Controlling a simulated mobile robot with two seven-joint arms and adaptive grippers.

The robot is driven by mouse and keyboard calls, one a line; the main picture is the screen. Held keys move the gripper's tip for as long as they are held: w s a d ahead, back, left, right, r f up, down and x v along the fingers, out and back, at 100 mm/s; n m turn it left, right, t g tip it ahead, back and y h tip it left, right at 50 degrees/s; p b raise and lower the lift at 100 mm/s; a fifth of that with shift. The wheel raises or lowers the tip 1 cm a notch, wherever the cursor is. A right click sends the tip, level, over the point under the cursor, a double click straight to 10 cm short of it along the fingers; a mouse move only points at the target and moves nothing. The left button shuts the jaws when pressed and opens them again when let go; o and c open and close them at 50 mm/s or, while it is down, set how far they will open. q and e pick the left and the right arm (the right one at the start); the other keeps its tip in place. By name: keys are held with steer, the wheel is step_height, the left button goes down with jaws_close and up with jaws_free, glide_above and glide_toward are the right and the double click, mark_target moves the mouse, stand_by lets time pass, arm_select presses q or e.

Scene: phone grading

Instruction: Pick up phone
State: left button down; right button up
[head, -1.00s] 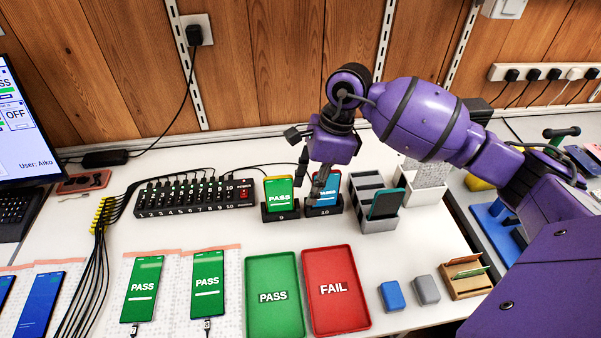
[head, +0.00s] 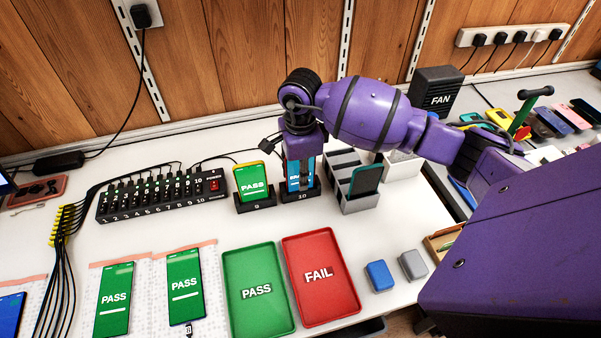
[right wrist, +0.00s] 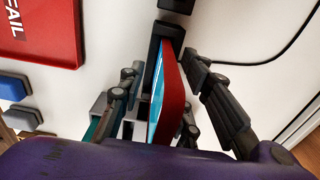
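A phone with a blue screen (head: 293,182) stands upright in the black dock numbered 10 (head: 303,197). My right gripper (head: 300,170) is over it from above and hides part of its screen. In the right wrist view the phone (right wrist: 168,95) shows a red back or case edge and stands between the fingers of the right gripper (right wrist: 163,68). The fingers are spread, with visible gaps on both sides. A phone with a green PASS screen (head: 251,183) stands in dock 9 (head: 256,205), just left. My left gripper is not in view.
A green PASS tray (head: 258,315) and red FAIL tray (head: 325,270) lie in front. A grey slotted holder (head: 358,203) with a dark phone is close on the right. The numbered power hub (head: 160,195) and cables are left.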

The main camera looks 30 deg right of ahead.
steer(key=shift+f, duration=0.15)
steer(key=shift+c, duration=0.2)
jaws_close()
